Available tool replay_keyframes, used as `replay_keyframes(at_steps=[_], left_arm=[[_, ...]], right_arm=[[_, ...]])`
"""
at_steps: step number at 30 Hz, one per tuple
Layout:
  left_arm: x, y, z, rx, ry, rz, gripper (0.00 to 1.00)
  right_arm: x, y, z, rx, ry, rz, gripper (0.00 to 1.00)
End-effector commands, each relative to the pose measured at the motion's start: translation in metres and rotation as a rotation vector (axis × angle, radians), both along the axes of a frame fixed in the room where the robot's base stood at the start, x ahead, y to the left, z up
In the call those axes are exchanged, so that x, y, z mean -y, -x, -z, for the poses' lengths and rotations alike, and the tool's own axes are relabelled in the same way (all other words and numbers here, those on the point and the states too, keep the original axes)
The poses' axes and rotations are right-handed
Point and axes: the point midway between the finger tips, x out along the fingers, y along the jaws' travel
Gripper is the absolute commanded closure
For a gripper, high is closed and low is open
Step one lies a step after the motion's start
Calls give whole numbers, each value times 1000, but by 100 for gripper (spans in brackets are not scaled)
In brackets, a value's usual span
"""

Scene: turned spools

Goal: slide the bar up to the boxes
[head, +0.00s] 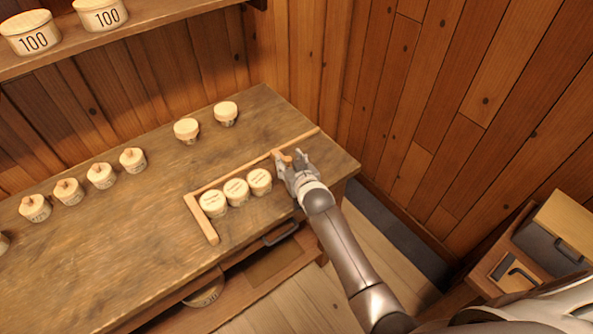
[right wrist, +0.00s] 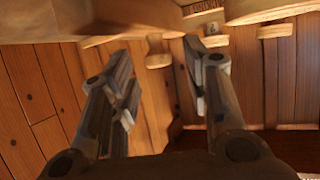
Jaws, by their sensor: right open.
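Three round pale boxes with printed lids, one of them the right-hand box (head: 260,181), stand in a row on the workbench. They lie along a thin wooden rail (head: 240,176), which has a short wooden arm (head: 203,220) at its left end. A short wooden bar (head: 278,154) with a peg (head: 287,159) sits at the rail, right of the boxes, with a gap between. My right gripper (head: 293,162) is open at the peg and hides part of the bar. In the right wrist view its two fingers (right wrist: 165,82) are apart. My left gripper is out of view.
More round boxes stand farther back on the workbench (head: 130,220), several with pegs on top, such as one at the left (head: 68,192). Boxes marked 100 (head: 33,35) stand on the shelf (head: 150,16). Wooden walls (head: 470,90) close the back and right. A drawer handle (head: 281,234) is below.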

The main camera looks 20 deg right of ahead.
Motion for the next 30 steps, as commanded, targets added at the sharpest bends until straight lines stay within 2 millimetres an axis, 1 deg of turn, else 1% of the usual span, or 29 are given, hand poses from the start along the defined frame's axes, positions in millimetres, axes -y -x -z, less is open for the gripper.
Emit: replay_keyframes(at_steps=[5,18,21,24,30], left_arm=[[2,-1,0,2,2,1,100],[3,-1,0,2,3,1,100],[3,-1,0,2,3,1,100],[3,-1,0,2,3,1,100],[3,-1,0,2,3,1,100]], right_arm=[[1,21,-8,-1,0,0,56],[2,85,-34,-3,0,-1,56],[3,95,-38,-2,0,-1,56],[3,101,-41,-1,0,-1,56],[3,106,-43,-2,0,-1,56]])
